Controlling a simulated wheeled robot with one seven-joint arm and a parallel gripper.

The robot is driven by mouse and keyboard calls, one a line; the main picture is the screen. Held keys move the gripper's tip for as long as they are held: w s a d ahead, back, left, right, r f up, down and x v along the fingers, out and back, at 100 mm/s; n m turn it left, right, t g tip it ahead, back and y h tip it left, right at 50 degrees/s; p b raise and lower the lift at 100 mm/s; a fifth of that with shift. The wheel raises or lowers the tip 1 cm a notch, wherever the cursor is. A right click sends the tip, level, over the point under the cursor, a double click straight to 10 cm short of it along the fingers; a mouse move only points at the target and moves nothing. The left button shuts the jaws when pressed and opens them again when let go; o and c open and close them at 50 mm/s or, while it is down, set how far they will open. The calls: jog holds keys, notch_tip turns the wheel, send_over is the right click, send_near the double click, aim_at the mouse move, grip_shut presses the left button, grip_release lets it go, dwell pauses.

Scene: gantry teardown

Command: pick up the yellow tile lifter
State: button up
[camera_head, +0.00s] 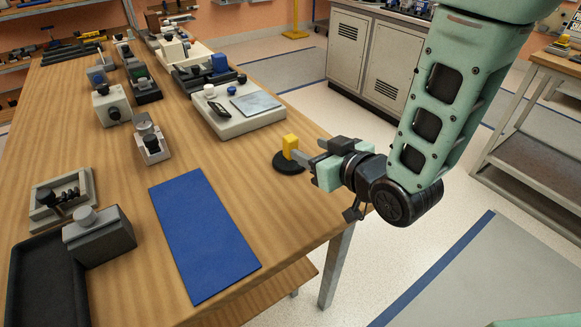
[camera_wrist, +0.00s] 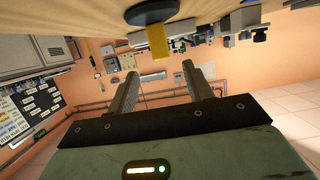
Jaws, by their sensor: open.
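The yellow tile lifter has a yellow block-like handle (camera_head: 290,146) on a round black base (camera_head: 289,163). It stands on the wooden table near the right edge. In the wrist view the yellow handle (camera_wrist: 158,42) and black disc (camera_wrist: 151,12) show at the top, beyond and between my fingers. My gripper (camera_head: 305,157) is just right of the handle in the head view, its fingers pointing at it. In the wrist view my gripper (camera_wrist: 157,75) has its two fingers apart with nothing between them.
A blue mat (camera_head: 204,235) lies on the wooden table (camera_head: 130,190), left of the lifter. A white device with a grey plate (camera_head: 255,103) stands behind it. Several fixtures fill the table's left and back. A black tray (camera_head: 48,285) is at the front left. Grey cabinets (camera_head: 375,60) stand beyond.

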aim_at(294, 142)
jog(key=x, duration=0.3)
jog(key=shift+a, duration=0.1)
jog(key=shift+p+x, duration=0.35)
jog(key=shift+x, duration=2.45)
jog(key=shift+f, duration=0.1)
